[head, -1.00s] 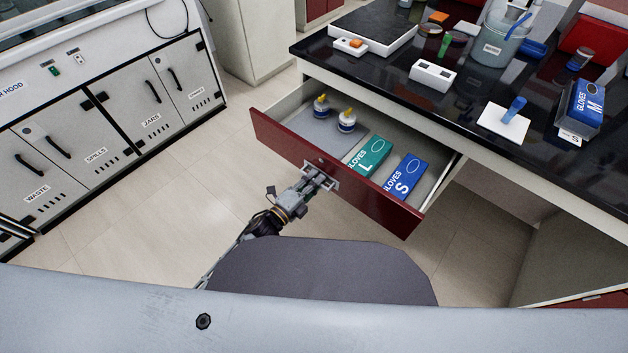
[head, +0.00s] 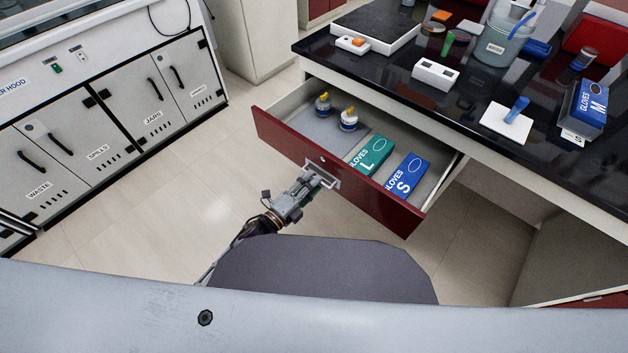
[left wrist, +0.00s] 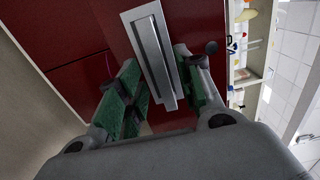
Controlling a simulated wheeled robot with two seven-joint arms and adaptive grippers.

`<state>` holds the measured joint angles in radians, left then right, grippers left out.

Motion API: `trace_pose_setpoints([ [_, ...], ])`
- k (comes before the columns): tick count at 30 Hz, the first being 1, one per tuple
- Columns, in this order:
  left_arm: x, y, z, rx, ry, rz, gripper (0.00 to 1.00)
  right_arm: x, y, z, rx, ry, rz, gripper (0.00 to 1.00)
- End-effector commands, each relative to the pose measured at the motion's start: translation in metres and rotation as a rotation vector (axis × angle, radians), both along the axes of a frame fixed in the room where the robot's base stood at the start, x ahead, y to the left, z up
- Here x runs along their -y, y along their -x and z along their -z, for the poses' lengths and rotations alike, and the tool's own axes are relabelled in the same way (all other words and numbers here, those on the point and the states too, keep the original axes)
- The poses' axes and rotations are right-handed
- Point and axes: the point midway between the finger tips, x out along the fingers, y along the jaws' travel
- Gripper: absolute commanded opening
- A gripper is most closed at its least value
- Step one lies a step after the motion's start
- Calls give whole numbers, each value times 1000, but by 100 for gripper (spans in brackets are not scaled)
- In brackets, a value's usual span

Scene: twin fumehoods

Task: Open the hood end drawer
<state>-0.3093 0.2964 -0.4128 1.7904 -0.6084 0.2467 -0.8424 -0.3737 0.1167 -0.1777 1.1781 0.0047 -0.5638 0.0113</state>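The hood end drawer (head: 378,203) has a dark red front and stands pulled out from under the black bench top in the head view. Its metal bar handle (head: 326,174) is at the middle of the front. It also shows close up in the left wrist view (left wrist: 152,55). My left gripper (head: 308,182) is at the handle. In the left wrist view its green-padded fingers (left wrist: 160,92) are apart, one on each side of the handle, with gaps beside the bar. I cannot tell how far the fingertips reach past it. My right gripper is not in view.
The drawer holds two yellow-topped bottles (head: 348,119), a green glove box (head: 369,157) and a blue glove box (head: 407,176). The bench top (head: 395,82) carries several items. Labelled cabinets (head: 100,140) stand at left, with clear floor (head: 190,190) between.

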Motion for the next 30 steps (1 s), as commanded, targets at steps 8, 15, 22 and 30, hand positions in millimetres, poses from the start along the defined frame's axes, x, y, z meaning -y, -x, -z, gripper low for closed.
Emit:
trace_pose_setpoints([
  [8, -16, 22, 1, -2, -1, 0, 36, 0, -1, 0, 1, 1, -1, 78],
  [15, -29, 40, 1, -1, -1, 0, 36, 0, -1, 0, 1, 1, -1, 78],
  [22, -41, 57, 1, -2, -1, 0, 36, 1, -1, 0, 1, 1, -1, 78],
  [30, -52, 72, 1, -1, 0, 0, 36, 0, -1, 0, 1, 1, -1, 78],
])
